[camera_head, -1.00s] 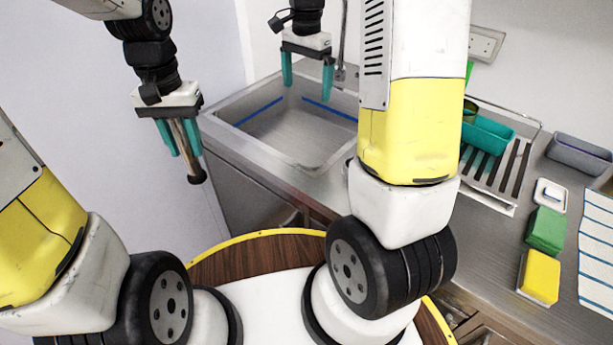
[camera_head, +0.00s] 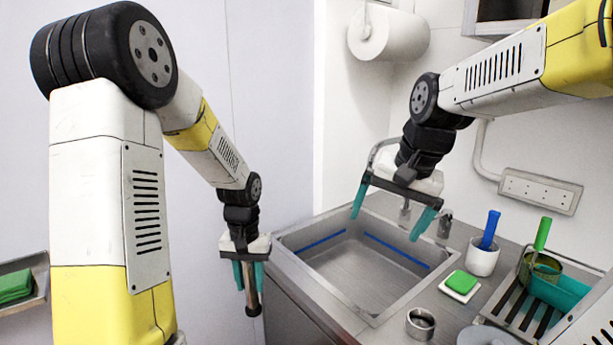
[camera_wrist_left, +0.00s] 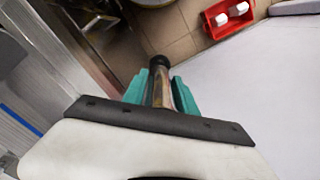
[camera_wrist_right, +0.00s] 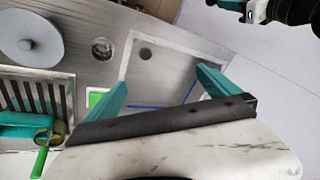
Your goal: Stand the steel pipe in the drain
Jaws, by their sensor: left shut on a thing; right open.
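The steel pipe (camera_head: 252,289) is a short metal tube with a black end cap. My left gripper (camera_head: 249,283) is shut on it and holds it nearly upright, black end down, left of the sink and outside its rim. The pipe (camera_wrist_left: 159,88) also shows between the teal fingers in the left wrist view. The sink (camera_head: 365,262) is a steel basin with blue lines along its walls. The drain (camera_wrist_right: 145,54) shows as a dark round spot in the basin in the right wrist view. My right gripper (camera_head: 391,212) is open and empty above the sink.
Right of the sink stand a white cup with a blue-handled tool (camera_head: 484,258), a green sponge on a white dish (camera_head: 460,284), a steel cup (camera_head: 420,323) and a dish rack (camera_head: 522,307). A faucet rises behind the sink. A red crate (camera_wrist_left: 230,16) stands on the floor.

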